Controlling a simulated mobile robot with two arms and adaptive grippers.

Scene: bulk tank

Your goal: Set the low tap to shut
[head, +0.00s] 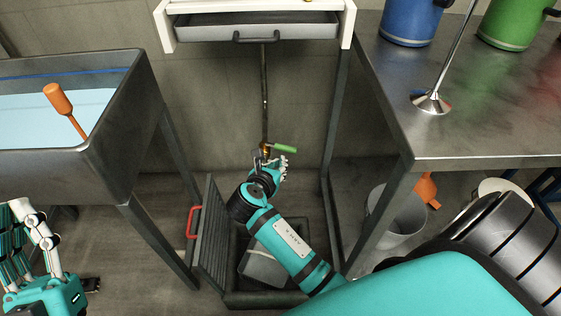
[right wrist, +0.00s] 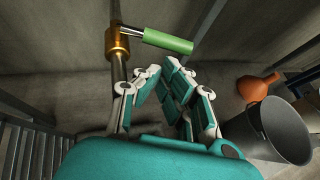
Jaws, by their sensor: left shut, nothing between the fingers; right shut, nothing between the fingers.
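The low tap (head: 265,150) is a brass body on a thin vertical pipe against the back wall. Its green lever (head: 285,149) sticks out to the right, roughly across the pipe. In the right wrist view the brass body (right wrist: 117,43) and green lever (right wrist: 168,41) are in clear sight. My right gripper (head: 283,160) is shut and empty, just below the lever. In the wrist view its fingertips (right wrist: 162,68) appear beneath the lever with a small gap. My left gripper (head: 22,207) is shut and empty at the lower left, far from the tap.
A drawer (head: 258,32) hangs above the pipe. A metal basin (head: 100,160) stands left, a steel table (head: 480,130) right. Below are an open floor box with a red-handled lid (head: 208,240) and a grey bucket (head: 405,220). The wall beside the pipe is clear.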

